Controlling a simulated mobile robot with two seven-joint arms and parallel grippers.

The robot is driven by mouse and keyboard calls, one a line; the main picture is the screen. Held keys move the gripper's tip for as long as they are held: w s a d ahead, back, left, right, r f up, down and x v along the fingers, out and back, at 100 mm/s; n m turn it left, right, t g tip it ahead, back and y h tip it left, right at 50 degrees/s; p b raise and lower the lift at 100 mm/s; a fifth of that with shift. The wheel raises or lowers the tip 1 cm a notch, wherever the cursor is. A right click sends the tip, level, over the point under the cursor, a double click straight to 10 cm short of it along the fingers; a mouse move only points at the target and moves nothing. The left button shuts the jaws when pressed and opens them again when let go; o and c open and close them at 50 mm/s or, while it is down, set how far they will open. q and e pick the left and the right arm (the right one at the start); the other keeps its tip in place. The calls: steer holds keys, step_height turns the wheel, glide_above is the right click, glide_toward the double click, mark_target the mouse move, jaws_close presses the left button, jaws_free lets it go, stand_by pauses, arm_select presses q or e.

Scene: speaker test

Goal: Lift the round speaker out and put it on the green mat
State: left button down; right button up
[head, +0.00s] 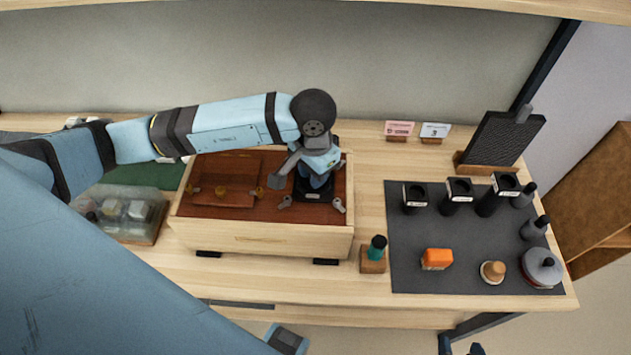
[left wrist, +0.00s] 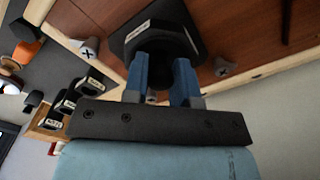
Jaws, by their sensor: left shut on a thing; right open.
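A wooden box (head: 270,240) with a red-brown top stands on the table. The black speaker (head: 313,194), with an angular flange and round middle, is at the right part of that top; it also shows in the left wrist view (left wrist: 198,22). My left gripper (head: 318,176) is above it, its blue fingers (left wrist: 161,75) shut on its middle. I cannot tell whether the flange touches the top. The green mat (head: 150,174) lies left of the box, partly hidden by my left arm. My right gripper (head: 461,347) shows only its fingertips at the bottom edge, open and apart.
Grey cross-head screws (left wrist: 222,67) sit beside the speaker. A clear bin (head: 135,215) stands before the green mat.

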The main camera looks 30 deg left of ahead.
arm_select(q)
steer(key=shift+r, duration=0.45)
steer(key=shift+w+r+p, duration=0.1)
steer(key=shift+r+p, duration=0.65)
steer(key=shift+r, duration=1.6)
steer(key=shift+r, duration=0.1)
